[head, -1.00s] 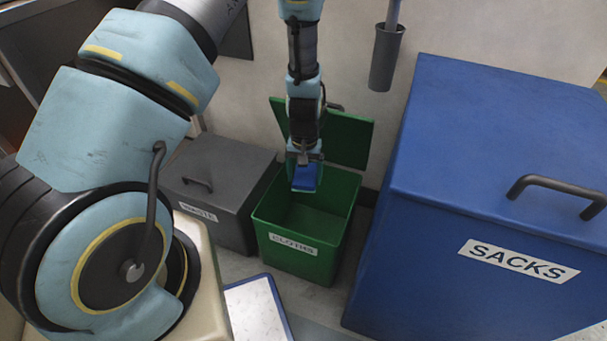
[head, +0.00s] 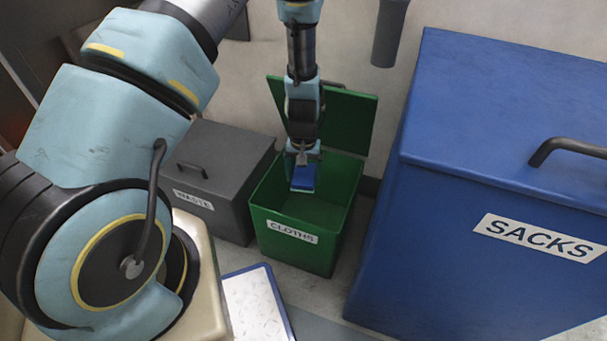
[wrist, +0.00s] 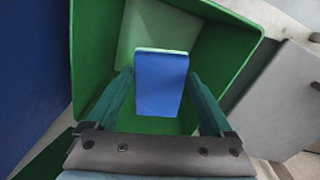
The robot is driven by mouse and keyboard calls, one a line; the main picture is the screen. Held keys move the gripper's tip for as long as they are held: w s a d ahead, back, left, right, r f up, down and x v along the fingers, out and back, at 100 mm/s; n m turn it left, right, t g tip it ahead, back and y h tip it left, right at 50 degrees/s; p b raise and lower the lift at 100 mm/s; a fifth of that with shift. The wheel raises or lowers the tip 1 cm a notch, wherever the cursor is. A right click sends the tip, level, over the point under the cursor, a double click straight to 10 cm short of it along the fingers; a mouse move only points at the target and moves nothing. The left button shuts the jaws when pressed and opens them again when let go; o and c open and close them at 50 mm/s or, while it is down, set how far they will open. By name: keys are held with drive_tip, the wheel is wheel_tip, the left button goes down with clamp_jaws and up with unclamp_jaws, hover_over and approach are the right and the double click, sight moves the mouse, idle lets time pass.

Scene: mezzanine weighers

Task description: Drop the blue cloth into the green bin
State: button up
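The blue cloth (head: 303,178) is a folded blue piece between the fingers of my gripper (head: 304,167). In the wrist view the cloth (wrist: 161,85) sits between the two teal fingers of my gripper (wrist: 161,80), which appear to press its side edges. The green bin (head: 292,255), labelled CLOTHS, stands open with its lid raised at the back. My gripper points down over its opening, with the cloth at or just inside the mouth. In the wrist view the bin's green wall (wrist: 98,60) surrounds the cloth. The visible floor of the bin looks empty.
A grey lidded WASTE bin (head: 220,165) stands close on the left. A large blue SACKS box (head: 480,130) stands on the right. A blue-edged white panel (head: 255,300) lies in front of the green bin. A grey holder (head: 389,35) hangs on the wall.

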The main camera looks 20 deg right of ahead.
drive_tip(key=shift+o, duration=0.9)
wheel_tip(320, 180, up, 11)
drive_tip(key=p, duration=0.2)
drive_tip(key=shift+f, duration=0.1)
